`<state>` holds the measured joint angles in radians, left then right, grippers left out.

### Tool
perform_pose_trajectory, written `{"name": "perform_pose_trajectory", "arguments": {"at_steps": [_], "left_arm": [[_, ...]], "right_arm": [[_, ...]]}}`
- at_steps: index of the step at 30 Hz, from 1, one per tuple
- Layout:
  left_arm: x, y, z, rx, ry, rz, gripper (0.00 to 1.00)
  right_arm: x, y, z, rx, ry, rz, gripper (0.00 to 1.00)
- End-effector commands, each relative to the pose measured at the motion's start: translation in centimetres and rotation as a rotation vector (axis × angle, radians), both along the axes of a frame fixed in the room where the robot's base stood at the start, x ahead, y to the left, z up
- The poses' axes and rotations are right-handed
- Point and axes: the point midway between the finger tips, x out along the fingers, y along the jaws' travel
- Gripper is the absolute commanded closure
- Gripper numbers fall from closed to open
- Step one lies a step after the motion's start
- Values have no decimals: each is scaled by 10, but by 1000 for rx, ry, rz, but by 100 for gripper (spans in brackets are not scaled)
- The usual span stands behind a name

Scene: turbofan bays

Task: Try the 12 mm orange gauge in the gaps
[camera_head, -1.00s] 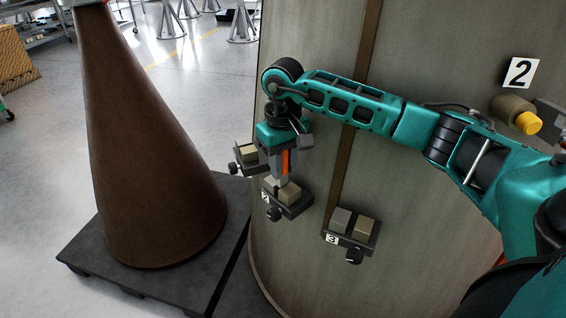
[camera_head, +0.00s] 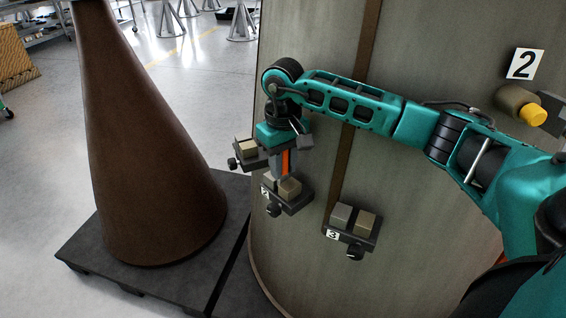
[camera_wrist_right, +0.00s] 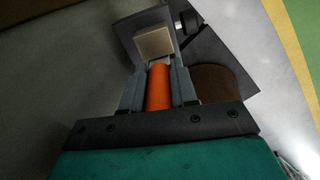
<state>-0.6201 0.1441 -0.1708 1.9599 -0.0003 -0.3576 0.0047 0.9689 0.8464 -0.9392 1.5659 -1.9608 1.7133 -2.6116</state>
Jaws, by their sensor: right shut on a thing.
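My right gripper (camera_head: 284,174) points down and is shut on the orange gauge (camera_head: 286,160). In the right wrist view the gauge is an orange cylinder (camera_wrist_right: 158,88) between the fingers. The fingertips are at the two tan blocks of the middle fixture (camera_head: 287,202). The gauge's lower end is hidden, so I cannot tell whether it is in that gap. The left fixture (camera_head: 256,163) is partly behind the gripper. The fixture labelled 3 (camera_head: 354,236) holds a grey block (camera_head: 341,214) and a tan block (camera_head: 366,222), with a narrow gap between. My left gripper is out of view.
The fixtures sit on a large curved grey-brown casing (camera_head: 430,240). A yellow-capped fitting (camera_head: 532,114) sticks out below a 2 placard (camera_head: 525,64). A brown cone (camera_head: 150,170) stands on a dark pallet (camera_head: 90,259) at the left.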

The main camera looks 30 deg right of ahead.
Motion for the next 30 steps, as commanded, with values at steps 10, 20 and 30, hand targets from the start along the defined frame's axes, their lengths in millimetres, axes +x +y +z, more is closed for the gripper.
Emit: {"name": "perform_pose_trajectory", "arguments": {"at_steps": [10,20,30], "left_arm": [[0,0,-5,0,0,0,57],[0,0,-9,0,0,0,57],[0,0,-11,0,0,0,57]], "right_arm": [[0,0,-5,0,-1,-1,100],[0,0,-10,0,-1,-1,100],[0,0,-13,0,-1,-1,100]]}}
